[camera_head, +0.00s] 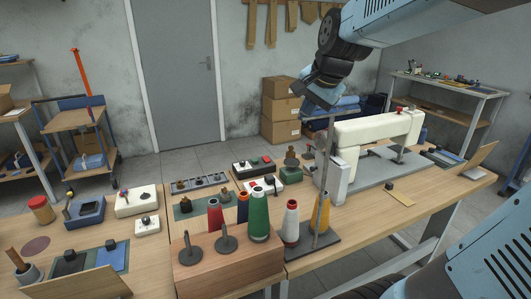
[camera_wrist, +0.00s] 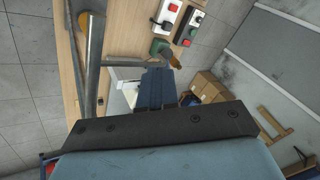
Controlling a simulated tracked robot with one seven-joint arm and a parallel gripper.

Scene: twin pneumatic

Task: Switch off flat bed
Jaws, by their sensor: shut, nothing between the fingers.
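The cream flat-bed sewing machine (camera_head: 375,130) stands on the right half of the table, its grey bed plate along the table. A black control box (camera_head: 253,167) with a red button and a white control box (camera_head: 264,187) with a red button sit left of it; no label is readable. In the wrist view, a white box (camera_wrist: 167,14) and a dark box (camera_wrist: 188,27) with red buttons show at the top. My gripper (camera_head: 322,97) is shut and empty, in the air above the table near the machine's left end. It also shows in the wrist view (camera_wrist: 155,88).
A grey post (camera_head: 325,165) on a dark base and several thread cones (camera_head: 258,215) stand in front of the boxes. A green block (camera_head: 291,174) sits beside them. Cardboard boxes (camera_head: 280,110) are stacked behind the table.

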